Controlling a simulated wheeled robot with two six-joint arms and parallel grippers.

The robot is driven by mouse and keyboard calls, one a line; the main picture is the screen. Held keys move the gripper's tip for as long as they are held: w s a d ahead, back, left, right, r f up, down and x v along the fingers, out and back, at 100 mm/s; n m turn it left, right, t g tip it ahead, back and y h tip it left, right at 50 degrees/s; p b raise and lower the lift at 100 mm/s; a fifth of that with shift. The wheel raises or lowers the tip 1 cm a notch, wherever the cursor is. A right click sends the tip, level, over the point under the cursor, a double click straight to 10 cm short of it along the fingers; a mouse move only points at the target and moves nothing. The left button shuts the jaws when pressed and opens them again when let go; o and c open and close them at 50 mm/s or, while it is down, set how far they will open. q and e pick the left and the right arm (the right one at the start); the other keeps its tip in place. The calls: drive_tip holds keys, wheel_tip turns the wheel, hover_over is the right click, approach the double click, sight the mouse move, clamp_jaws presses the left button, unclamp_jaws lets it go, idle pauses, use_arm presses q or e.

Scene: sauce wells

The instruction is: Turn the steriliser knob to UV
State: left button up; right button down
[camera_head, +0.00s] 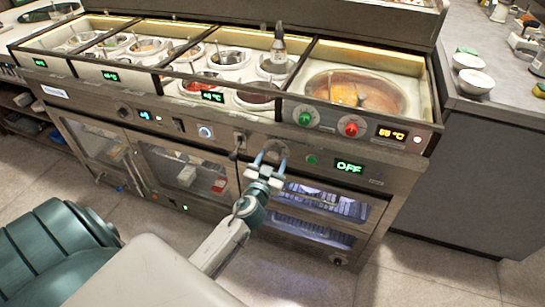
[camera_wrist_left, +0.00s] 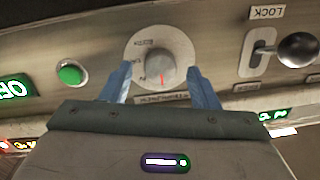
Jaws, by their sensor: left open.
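The steriliser knob (camera_wrist_left: 160,68) is a grey round knob on a pale dial plate with small lettering, and a red pointer line shows on its face. In the head view the knob (camera_head: 277,147) sits on the counter's front panel, partly behind my fingers. My left gripper (camera_wrist_left: 163,85) is open, its two blue fingers on either side of the knob; I cannot tell whether they touch it. It also shows in the head view (camera_head: 268,163). The steriliser display (camera_head: 349,166) reads OFF in green. My right gripper is out of view.
A green button (camera_head: 311,160) sits between knob and display. A LOCK lever with a dark ball (camera_wrist_left: 298,49) stands out beside the knob. Above are a green knob (camera_head: 305,118) and a red knob (camera_head: 350,129). Below, a glass-fronted cabinet (camera_head: 310,215) holds lit racks.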

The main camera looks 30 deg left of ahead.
use_arm(q)
drive_tip(key=shift+w+a, duration=0.15)
drive_tip(key=shift+w, duration=0.2)
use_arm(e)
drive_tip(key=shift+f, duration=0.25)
use_arm(q)
drive_tip(key=c, duration=1)
